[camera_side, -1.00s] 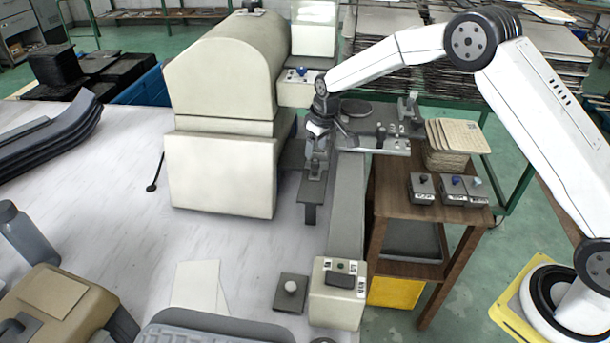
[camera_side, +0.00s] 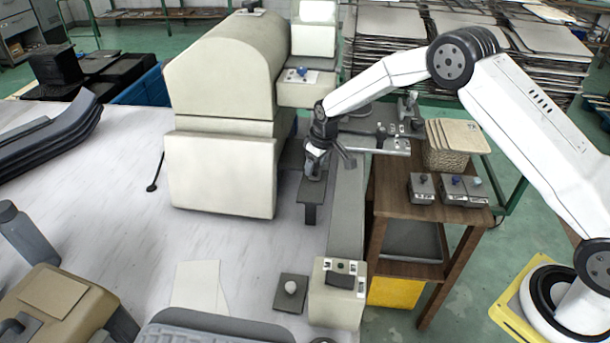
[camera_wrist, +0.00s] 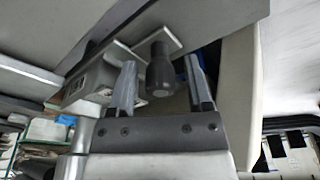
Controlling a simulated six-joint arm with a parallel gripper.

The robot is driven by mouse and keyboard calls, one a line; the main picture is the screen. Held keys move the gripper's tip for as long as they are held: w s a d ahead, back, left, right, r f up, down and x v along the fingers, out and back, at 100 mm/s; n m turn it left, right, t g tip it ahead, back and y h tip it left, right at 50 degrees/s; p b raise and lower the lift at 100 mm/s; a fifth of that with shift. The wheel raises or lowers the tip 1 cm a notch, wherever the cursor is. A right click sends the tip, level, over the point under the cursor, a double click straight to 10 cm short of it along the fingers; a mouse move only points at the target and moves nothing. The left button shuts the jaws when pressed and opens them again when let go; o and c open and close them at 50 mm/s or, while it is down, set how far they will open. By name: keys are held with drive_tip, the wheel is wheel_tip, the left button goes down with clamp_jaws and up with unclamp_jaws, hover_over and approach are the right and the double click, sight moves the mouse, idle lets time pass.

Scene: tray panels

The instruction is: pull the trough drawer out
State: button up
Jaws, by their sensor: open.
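The trough drawer appears to be the narrow grey piece (camera_side: 312,192) at the right side of the cream machine, with a darker upright part below its front edge. A dark grey round knob (camera_wrist: 160,72) shows in the wrist view between my two fingers. In the side view my gripper (camera_side: 316,168) is low over the grey piece, where it hides the knob. My gripper is open in the wrist view (camera_wrist: 161,80), one finger on each side of the knob. I cannot tell whether either finger touches it.
The cream machine (camera_side: 220,170) stands close on the left. A long grey rail (camera_side: 347,205) runs on the right to a cream control box (camera_side: 337,292). A wooden stand (camera_side: 440,205) with small switch boxes is further right.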

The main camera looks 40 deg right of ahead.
drive_tip(key=c, duration=0.9)
drive_tip(key=shift+o, duration=0.2)
drive_tip(key=shift+s+a, duration=3.95)
